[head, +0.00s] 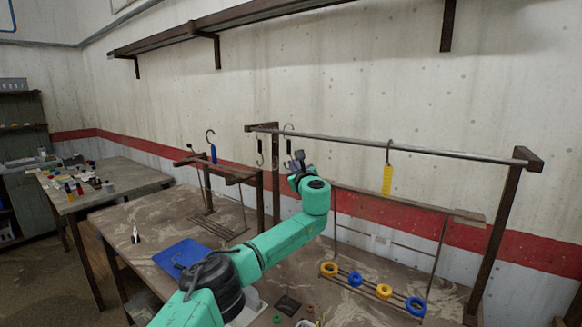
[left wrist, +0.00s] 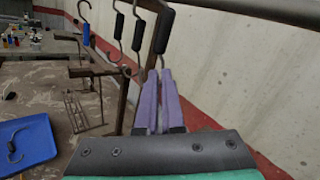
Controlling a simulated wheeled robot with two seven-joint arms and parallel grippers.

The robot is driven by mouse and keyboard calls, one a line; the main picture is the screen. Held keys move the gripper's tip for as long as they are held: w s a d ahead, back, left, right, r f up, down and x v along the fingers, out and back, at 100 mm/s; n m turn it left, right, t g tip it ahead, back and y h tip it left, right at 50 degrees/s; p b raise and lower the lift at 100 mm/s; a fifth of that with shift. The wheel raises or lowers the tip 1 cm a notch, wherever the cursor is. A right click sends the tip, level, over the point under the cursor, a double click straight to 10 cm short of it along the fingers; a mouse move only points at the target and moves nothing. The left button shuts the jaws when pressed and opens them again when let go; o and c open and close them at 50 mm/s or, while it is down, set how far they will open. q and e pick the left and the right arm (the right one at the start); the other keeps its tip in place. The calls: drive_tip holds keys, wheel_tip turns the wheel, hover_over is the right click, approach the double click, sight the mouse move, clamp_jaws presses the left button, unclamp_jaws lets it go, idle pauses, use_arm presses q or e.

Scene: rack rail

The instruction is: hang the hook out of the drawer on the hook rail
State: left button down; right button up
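The hook rail (head: 430,152) is a metal bar on dark posts. A black-handled hook (head: 288,146) is at its left part, directly above my left gripper (head: 298,160). In the left wrist view my purple fingers (left wrist: 159,72) are nearly together at the lower wire of this hook (left wrist: 163,30) and look shut on it. Another black-handled hook (left wrist: 137,36) hangs close beside it, and one more (left wrist: 114,48) farther left. A yellow-handled hook (head: 387,180) hangs at mid-rail. My right gripper is out of view. I see no drawer clearly.
A blue-handled hook (head: 213,153) hangs at a smaller stand on the left. A blue tray (head: 182,252) lies on the worn table and holds a dark hook (left wrist: 13,148). Yellow and blue rings (head: 384,291) lie on rods at front right. A wall shelf (head: 240,17) runs above.

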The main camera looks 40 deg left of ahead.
use_arm(q)
drive_tip(key=shift+w+f, duration=0.7)
drive_tip(key=shift+w, duration=0.05)
drive_tip(key=c, duration=1)
unclamp_jaws()
